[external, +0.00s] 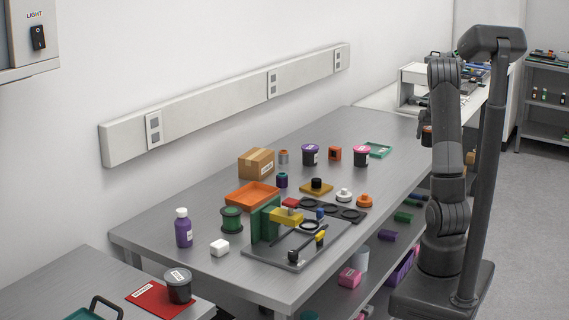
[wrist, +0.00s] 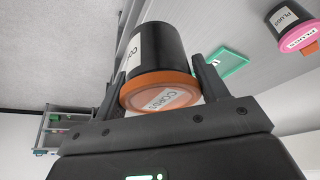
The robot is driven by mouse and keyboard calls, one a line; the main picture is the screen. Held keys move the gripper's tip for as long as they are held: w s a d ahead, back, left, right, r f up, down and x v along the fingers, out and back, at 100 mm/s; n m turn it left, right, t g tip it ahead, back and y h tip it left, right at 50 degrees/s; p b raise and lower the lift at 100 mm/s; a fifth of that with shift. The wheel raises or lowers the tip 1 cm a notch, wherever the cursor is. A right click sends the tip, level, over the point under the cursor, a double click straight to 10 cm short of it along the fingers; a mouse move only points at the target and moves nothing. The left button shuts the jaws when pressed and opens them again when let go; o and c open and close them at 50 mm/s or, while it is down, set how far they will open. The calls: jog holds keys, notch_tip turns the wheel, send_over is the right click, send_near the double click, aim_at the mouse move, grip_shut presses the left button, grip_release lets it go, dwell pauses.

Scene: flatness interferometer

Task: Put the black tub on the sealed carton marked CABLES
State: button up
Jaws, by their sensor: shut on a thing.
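A black tub (wrist: 165,48) with an orange lid marked CORDS is between the fingers of my gripper (wrist: 160,68) in the wrist view. The gripper is shut on its sides. Other black tubs have a purple lid (external: 311,155), a pink lid (external: 361,156) and a grey lid (external: 179,285).
An orange tray (external: 252,195) lies in front of the carton, and a silver-and-orange cylinder (external: 283,157) stands close at its right. A purple bottle (external: 184,228), green spool (external: 232,220) and the interferometer plate (external: 295,250) fill the near table. A green tray (external: 378,150) lies farther back.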

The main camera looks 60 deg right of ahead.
jog(key=shift+s+r, duration=0.15)
jog(key=shift+s, duration=0.05)
jog(key=w+a+r+n+y, duration=0.15)
jog(key=w+a, duration=0.25)
jog(key=w, duration=0.6)
jog(key=w+a+r+n+t, duration=0.1)
jog(key=w+a+r+n, duration=0.3)
jog(key=w, duration=0.6)
jog(key=w+a+n, duration=0.1)
jog(key=w+a, duration=0.4)
jog(key=w, duration=0.6)
jog(key=w+a+r+n+y, duration=0.2)
jog(key=w+a+r+n, duration=0.1)
jog(key=w+a, duration=1.25)
send_near(257, 154)
jog(key=shift+w+r, duration=0.2)
jog(key=shift+w, duration=0.25)
jog(key=shift+w+a+f, duration=0.15)
jog(key=shift+a+f, duration=0.05)
jog(key=shift+f, duration=0.15)
notch_tip(257, 154, down, 4)
jog(key=shift+r+t, duration=0.2)
jog(key=shift+t, duration=0.1)
